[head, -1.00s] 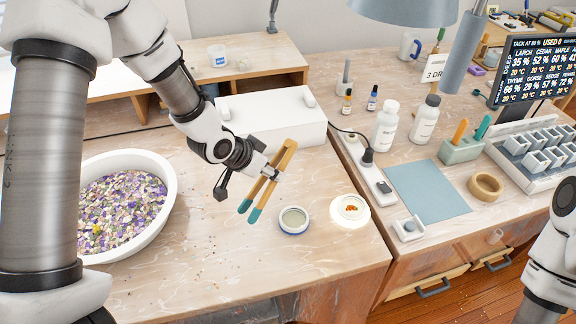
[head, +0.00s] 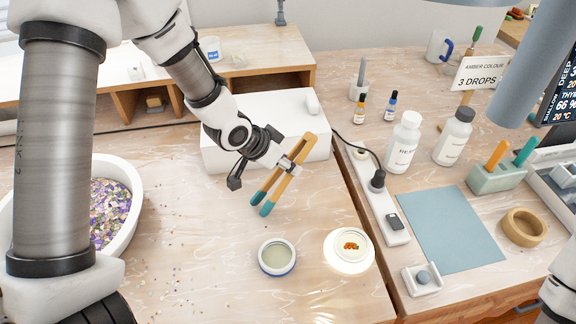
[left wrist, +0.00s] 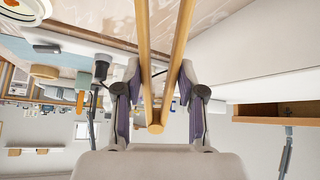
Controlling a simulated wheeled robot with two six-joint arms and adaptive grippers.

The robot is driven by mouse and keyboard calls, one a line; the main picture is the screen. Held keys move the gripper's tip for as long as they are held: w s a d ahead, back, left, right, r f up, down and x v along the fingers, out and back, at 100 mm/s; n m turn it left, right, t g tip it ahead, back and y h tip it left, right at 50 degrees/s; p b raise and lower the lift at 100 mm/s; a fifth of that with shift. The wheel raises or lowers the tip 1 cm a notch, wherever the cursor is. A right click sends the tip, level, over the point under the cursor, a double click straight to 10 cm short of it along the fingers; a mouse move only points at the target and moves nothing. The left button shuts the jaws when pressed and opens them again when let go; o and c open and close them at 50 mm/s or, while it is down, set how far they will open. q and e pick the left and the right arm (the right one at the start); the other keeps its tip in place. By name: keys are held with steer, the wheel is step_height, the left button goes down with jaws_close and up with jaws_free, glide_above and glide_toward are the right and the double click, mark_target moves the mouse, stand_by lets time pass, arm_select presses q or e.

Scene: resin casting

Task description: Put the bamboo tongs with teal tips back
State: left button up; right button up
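The bamboo tongs (head: 284,178) with teal tips are in my left gripper (head: 287,162), tilted, with the teal tips pointing down and left above the left table. The teal tips are out of that view. My right gripper is not in view; only part of my right arm shows at the lower right of the head view.
A small round jar (head: 277,257) and a lit dish with orange bits (head: 348,250) stand below the tongs. A white box (head: 262,122) is behind. A petal-filled white bowl (head: 128,225) is left. A grey-green holder (head: 497,180) with orange and teal handles is right, beyond the blue mat (head: 447,228).

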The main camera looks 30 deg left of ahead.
arm_select(q)
steer(key=shift+s+r, duration=0.15)
steer(key=shift+s, duration=0.05)
steer(key=shift+o, duration=0.7)
steer(key=shift+f, duration=0.25)
steer(key=o, duration=0.4)
steer(key=shift+w, duration=0.1)
steer(key=p+v, duration=0.6)
steer(key=v, duration=0.6)
steer(key=shift+r+p, duration=0.3)
steer(key=shift+p, duration=0.05)
